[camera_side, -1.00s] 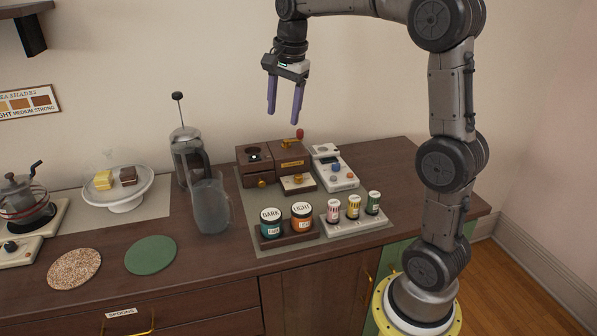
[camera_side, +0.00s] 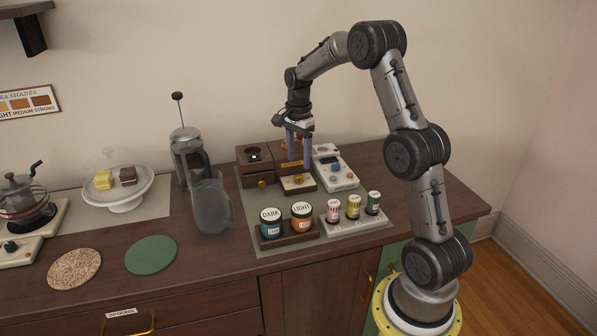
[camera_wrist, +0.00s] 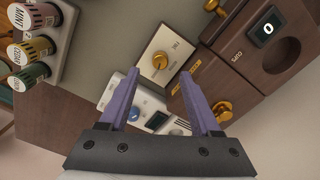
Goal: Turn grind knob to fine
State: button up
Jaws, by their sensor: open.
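A small cream panel (camera_side: 298,187) with a gold knob (camera_side: 297,179) sits at the front of the brown wooden grinder box (camera_side: 262,170). In the wrist view the panel (camera_wrist: 167,40) carries small lettering that seems to read FINE, and its gold knob (camera_wrist: 160,60) shows a dark pointer mark. My gripper (camera_side: 296,165) points down over the panel with its two purple fingers apart. In the wrist view the knob appears just beyond the gap between the fingertips (camera_wrist: 159,76). I see no contact with it, and the exact height above it is unclear.
A white device with a blue knob (camera_side: 336,168) stands right of the grinder. DARK (camera_side: 271,224) and LIGHT (camera_side: 301,217) jars and several small tins stand in front. A glass jug (camera_side: 210,205) and French press (camera_side: 188,158) are left.

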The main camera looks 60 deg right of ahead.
aim_at(299, 175)
jog(key=shift+f, duration=2.7)
grip_shut()
